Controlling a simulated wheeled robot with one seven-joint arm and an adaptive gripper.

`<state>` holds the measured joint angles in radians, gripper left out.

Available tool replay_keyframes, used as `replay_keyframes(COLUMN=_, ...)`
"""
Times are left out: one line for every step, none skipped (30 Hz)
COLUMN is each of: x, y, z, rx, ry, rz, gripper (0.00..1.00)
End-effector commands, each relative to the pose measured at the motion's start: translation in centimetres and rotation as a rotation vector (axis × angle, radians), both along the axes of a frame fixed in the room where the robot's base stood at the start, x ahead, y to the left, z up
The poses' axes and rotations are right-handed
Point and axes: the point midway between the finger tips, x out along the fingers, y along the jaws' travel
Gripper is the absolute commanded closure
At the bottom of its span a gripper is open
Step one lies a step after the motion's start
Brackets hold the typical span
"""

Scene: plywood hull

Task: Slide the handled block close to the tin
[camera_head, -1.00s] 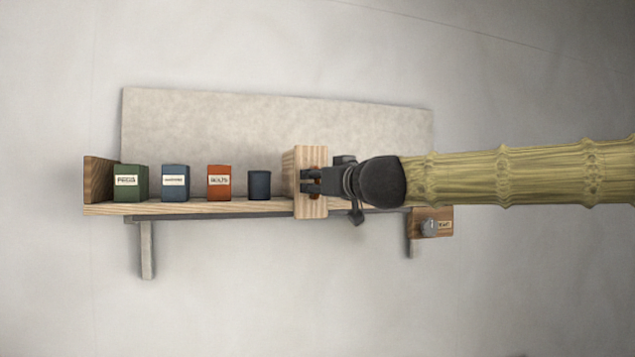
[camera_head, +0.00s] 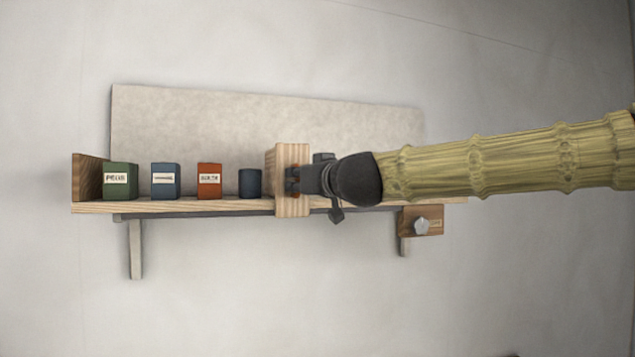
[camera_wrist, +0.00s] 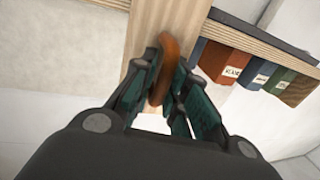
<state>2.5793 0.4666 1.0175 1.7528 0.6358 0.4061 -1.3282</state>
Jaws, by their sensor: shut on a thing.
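The handled block (camera_head: 291,205) is a pale wooden block at the right end of the row on the shelf. The tin (camera_head: 250,184) is a small dark blue cylinder just left of it, with a narrow gap between them. My gripper (camera_head: 293,181) reaches in from the right and is shut on the block's handle. In the wrist view the orange-brown handle (camera_wrist: 166,62) sits between the fingers, with the block (camera_wrist: 145,35) behind it. The fingers hide part of the handle.
The wooden shelf (camera_head: 190,207) also holds a green box (camera_head: 120,181), a blue box (camera_head: 165,181) and a red box (camera_head: 209,181) left of the tin. An end board (camera_head: 86,178) closes the left end.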

Motion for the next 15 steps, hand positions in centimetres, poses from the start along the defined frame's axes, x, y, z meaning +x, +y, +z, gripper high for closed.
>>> replay_keyframes(x=-0.11, y=0.32, z=0.11, rx=-0.003, ry=-0.003, rz=0.004, gripper=1.00)
replay_keyframes(x=-0.12, y=0.41, z=0.11, rx=-0.003, ry=-0.003, rz=0.005, gripper=1.00)
replay_keyframes(x=-0.13, y=0.47, z=0.12, rx=-0.002, ry=-0.003, rz=0.005, gripper=1.00)
replay_keyframes(x=-0.13, y=0.48, z=0.12, rx=-0.001, ry=-0.003, rz=0.005, gripper=1.00)
replay_keyframes(x=-0.12, y=0.47, z=0.13, rx=-0.001, ry=-0.003, rz=0.005, gripper=1.00)
replay_keyframes(x=-0.12, y=0.45, z=0.13, rx=-0.001, ry=-0.003, rz=0.005, gripper=1.00)
replay_keyframes(x=-0.11, y=0.44, z=0.13, rx=-0.001, ry=-0.003, rz=0.005, gripper=1.00)
replay_keyframes(x=-0.12, y=0.43, z=0.14, rx=-0.001, ry=-0.003, rz=0.005, gripper=1.00)
replay_keyframes(x=-0.11, y=0.42, z=0.13, rx=-0.001, ry=-0.003, rz=0.005, gripper=1.00)
replay_keyframes(x=-0.10, y=0.41, z=0.13, rx=-0.001, ry=-0.003, rz=0.005, gripper=1.00)
replay_keyframes(x=-0.10, y=0.41, z=0.13, rx=-0.001, ry=-0.003, rz=0.004, gripper=1.00)
replay_keyframes(x=-0.10, y=0.40, z=0.14, rx=-0.001, ry=-0.003, rz=0.004, gripper=0.77)
replay_keyframes(x=-0.09, y=0.39, z=0.14, rx=-0.001, ry=-0.003, rz=0.004, gripper=0.72)
replay_keyframes(x=-0.09, y=0.39, z=0.14, rx=-0.001, ry=-0.003, rz=0.004, gripper=0.67)
replay_keyframes(x=-0.08, y=0.38, z=0.13, rx=-0.001, ry=-0.003, rz=0.004, gripper=0.66)
